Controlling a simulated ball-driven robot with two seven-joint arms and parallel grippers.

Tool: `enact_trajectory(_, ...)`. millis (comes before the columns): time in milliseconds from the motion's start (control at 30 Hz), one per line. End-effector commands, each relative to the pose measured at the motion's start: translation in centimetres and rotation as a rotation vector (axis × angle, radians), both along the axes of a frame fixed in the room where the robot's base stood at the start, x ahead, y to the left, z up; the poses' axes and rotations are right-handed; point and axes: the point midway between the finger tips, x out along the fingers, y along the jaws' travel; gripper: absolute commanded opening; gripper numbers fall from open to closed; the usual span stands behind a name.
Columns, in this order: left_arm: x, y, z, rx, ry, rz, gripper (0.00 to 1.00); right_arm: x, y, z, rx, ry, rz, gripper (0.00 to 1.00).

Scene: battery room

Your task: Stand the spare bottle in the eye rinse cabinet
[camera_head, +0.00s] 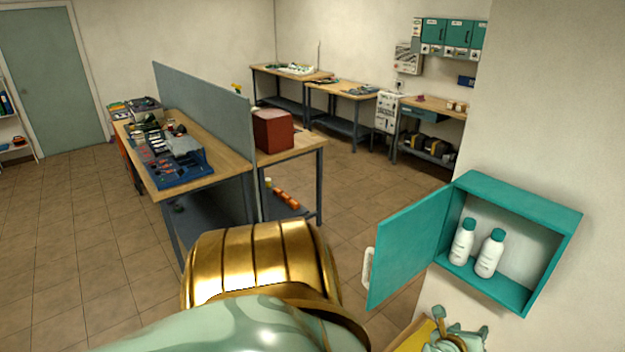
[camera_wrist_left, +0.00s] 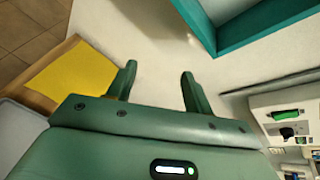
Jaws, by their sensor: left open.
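The eye rinse cabinet (camera_head: 545,203) is a teal box with a white inside, on the wall at the right of the head view. Its door (camera_head: 408,250) is swung open to the left. Two white bottles with teal caps stand side by side inside, a left one (camera_head: 462,243) and a right one (camera_head: 489,254). I cannot tell which is the spare. My left gripper (camera_head: 458,326) is below the cabinet, apart from it. In the left wrist view its jaws (camera_wrist_left: 157,82) are open with nothing between them, and the cabinet's teal edge (camera_wrist_left: 262,28) shows above. My right gripper is out of view.
A yellow surface (camera_head: 412,338) with a wooden edge lies beside my left gripper, also in the wrist view (camera_wrist_left: 55,82). The open door's white handle (camera_head: 368,268) sticks out leftward. A workbench (camera_head: 222,163) with a grey divider stands farther left. Tiled floor (camera_head: 365,185) between is clear.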

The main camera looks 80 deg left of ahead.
Motion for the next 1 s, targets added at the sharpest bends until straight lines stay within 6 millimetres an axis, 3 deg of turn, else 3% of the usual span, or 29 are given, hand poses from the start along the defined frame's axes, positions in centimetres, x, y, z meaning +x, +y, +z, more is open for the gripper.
enact_trajectory(33, -3.0, -2.1, -5.1, -0.187, 0.039, 0.037, 0.51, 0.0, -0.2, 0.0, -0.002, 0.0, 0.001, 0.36)
enact_trajectory(100, -8.0, -5.2, -11.6, -0.477, 0.084, 0.146, 0.51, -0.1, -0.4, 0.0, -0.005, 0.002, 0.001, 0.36)
enact_trajectory(167, -13.1, -7.7, -16.5, -0.703, 0.126, 0.28, 0.51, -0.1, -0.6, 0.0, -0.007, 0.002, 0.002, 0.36)
enact_trajectory(200, -16.8, -9.3, -19.3, -0.841, 0.153, 0.386, 0.51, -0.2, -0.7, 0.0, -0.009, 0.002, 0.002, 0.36)
enact_trajectory(333, -28.9, -13.5, -25.6, -1.173, 0.212, 0.79, 0.51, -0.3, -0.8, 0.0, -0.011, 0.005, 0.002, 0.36)
enact_trajectory(400, -34.6, -14.9, -27.4, -1.276, 0.221, 1.0, 0.51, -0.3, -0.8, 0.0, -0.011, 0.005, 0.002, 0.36)
enact_trajectory(500, -40.5, -16.3, -28.7, -1.355, 0.208, 1.236, 0.51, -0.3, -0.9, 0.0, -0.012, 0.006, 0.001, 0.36)
enact_trajectory(600, -43.8, -16.9, -29.2, -1.384, 0.191, 1.375, 0.51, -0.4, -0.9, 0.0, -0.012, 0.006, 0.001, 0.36)
enact_trajectory(667, -44.6, -17.1, -29.3, -1.393, 0.184, 1.412, 0.51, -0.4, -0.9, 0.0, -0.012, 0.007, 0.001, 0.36)
enact_trajectory(1000, -44.8, -17.1, -29.3, -1.396, 0.18, 1.423, 0.51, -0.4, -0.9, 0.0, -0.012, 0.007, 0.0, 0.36)
